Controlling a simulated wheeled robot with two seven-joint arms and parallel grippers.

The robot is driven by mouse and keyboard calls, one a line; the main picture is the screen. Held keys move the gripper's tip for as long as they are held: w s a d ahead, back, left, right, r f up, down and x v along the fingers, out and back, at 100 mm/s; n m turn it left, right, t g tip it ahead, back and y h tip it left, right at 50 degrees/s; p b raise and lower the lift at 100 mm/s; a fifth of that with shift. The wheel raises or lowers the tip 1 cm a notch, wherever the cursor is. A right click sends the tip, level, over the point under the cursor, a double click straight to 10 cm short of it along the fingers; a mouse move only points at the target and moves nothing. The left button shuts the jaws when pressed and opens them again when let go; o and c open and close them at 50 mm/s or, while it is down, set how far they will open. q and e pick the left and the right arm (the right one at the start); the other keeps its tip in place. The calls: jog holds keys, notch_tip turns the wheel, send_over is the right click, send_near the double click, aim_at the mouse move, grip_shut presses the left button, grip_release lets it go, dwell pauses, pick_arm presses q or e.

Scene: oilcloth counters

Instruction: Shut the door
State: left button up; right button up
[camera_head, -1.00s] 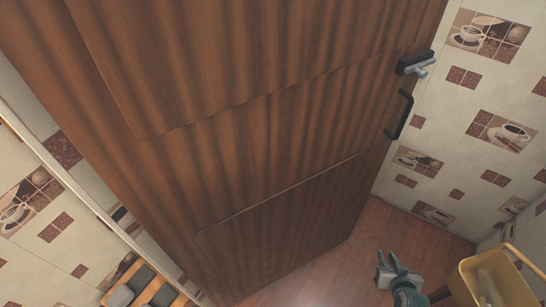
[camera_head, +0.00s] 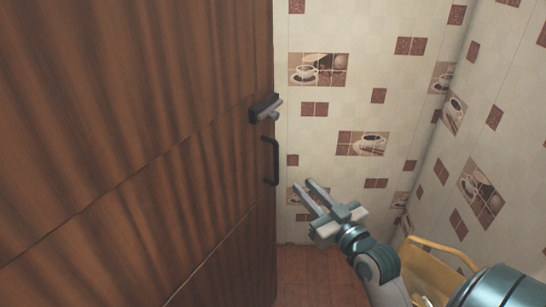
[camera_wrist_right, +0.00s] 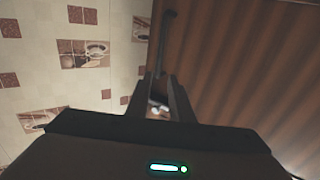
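The brown wood-grain door (camera_head: 130,140) fills the left half of the head view, and its free edge shows against the tiled wall. A dark lock with a grey lever (camera_head: 265,108) sits near that edge, with a black bar handle (camera_head: 275,162) below it. My right gripper (camera_head: 304,184) is open and empty, just right of and below the bar handle, apart from it in the picture. In the right wrist view the door (camera_wrist_right: 250,70) lies at right, and the dark handle (camera_wrist_right: 160,42) shows beyond the two separated fingertips (camera_wrist_right: 161,77). My left gripper is out of view.
A tiled wall (camera_head: 340,100) with cup pictures stands behind the door edge and meets another wall at right. A yellow container (camera_head: 430,285) stands at the lower right, partly hidden by my right arm. Reddish floor (camera_head: 320,270) shows between the door and the container.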

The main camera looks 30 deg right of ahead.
aim_at(275, 158)
jog(key=w+p, duration=0.1)
jog(key=w, duration=0.4)
jog(key=w+p, duration=0.2)
jog(key=w, duration=0.4)
jog(key=w+p, duration=0.1)
jog(key=w, duration=0.4)
jog(key=shift+w+d, duration=0.25)
jog(key=shift+d, duration=0.05)
jog(key=shift+s+d+r+p, duration=0.1)
jog(key=shift+d+p, duration=0.2)
jog(key=shift+d, duration=0.25)
jog(key=shift+s+d+h, duration=0.1)
jog(key=shift+d+h, duration=0.15)
jog(key=shift+h, duration=0.05)
jog(key=shift+s+a+f, duration=0.15)
jog(key=shift+f, duration=0.1)
